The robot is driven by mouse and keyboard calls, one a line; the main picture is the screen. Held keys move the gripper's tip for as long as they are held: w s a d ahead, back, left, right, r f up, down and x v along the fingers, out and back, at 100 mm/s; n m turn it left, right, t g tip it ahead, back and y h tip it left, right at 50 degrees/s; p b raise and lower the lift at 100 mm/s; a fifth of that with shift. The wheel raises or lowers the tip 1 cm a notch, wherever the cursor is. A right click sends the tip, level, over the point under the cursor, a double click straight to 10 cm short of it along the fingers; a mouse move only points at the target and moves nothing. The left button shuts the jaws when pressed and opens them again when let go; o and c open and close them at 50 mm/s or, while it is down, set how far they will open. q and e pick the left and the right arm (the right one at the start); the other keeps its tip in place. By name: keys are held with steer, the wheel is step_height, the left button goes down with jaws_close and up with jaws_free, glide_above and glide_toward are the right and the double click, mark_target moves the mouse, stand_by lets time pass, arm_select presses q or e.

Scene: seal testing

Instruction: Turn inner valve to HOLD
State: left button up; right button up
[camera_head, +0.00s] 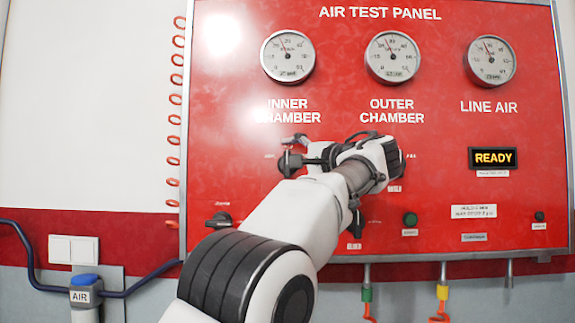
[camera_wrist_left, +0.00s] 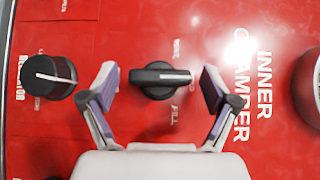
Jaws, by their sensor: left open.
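The inner valve is a black knob (camera_wrist_left: 160,78) with a white pointer line, on the red panel (camera_wrist_left: 265,155). In the left wrist view its pointer lies toward the INNER CHAMBER label, between two small labels that look like VENT and FILL. My left gripper (camera_wrist_left: 161,82) is open, with one finger on each side of the knob and a visible gap to both. In the head view my left gripper (camera_head: 303,156) is at the panel below the INNER CHAMBER gauge (camera_head: 287,57). My own arm and hand partly hide this area. My right gripper is not in view.
The regulator knob (camera_wrist_left: 48,76) is beside the left finger in the wrist view. A green button (camera_head: 410,219) and a READY display (camera_head: 493,158) are on the panel's right. An orange coiled hose (camera_head: 174,119) hangs along the panel's left edge.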

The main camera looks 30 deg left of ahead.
arm_select(q)
steer(key=v, duration=1.1)
